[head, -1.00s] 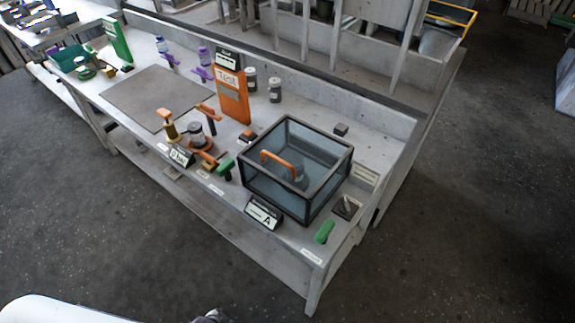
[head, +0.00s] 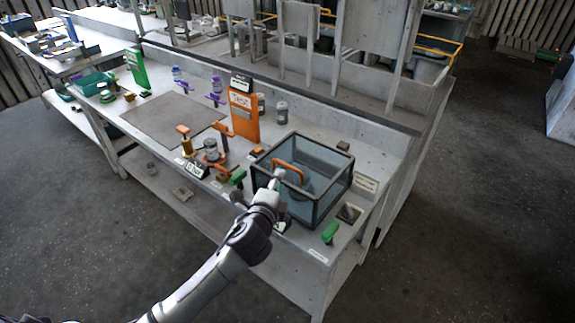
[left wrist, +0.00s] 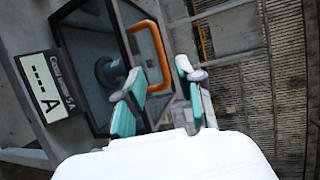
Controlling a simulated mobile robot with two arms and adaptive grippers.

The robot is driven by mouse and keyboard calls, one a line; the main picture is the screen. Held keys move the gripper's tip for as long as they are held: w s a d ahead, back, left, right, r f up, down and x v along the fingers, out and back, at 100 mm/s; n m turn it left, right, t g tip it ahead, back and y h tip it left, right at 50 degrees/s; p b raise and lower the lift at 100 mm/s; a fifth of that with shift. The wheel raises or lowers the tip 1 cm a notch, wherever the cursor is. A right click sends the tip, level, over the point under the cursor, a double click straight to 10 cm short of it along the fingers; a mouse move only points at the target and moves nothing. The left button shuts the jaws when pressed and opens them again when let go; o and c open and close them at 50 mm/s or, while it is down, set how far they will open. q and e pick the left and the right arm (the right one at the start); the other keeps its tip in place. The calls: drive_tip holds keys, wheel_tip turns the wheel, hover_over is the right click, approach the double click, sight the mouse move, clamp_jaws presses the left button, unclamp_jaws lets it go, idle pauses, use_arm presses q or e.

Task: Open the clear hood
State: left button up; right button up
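The clear hood (head: 332,200) is a dark-framed, see-through box near the right end of the bench, and it looks closed. Its orange handle (head: 290,166) sits on the top in the head view. In the left wrist view, the handle (left wrist: 158,45) lies just beyond the fingertips. My left gripper (head: 260,187) is at the hood's front left side, close to the handle. In the left wrist view, its teal-padded fingers (left wrist: 160,76) are apart with nothing held between them. A dark round part (left wrist: 110,72) shows through the hood. My right gripper is not in view.
A sign marked A (left wrist: 44,86) stands by the hood, mostly hidden behind my arm in the head view. A green-handled part (head: 330,232) is at the front right. Orange clamps and a jar (head: 211,150) stand left of the hood, before an orange board (head: 244,115).

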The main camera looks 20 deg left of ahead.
sight(287, 165)
use_arm(q)
drive_tip(key=w, duration=0.2)
drive_tip(key=w+f, duration=0.1)
drive_tip(key=w, duration=0.4)
drive_tip(key=shift+w+a+f, duration=0.2)
drive_tip(key=shift+w, duration=0.1)
drive_tip(key=shift+w+f, duration=0.1)
drive_tip(key=shift+w, duration=0.5)
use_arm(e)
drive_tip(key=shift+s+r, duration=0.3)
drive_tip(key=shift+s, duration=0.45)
use_arm(q)
drive_tip(key=shift+c, duration=0.3)
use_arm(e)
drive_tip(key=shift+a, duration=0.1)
use_arm(q)
clamp_jaws()
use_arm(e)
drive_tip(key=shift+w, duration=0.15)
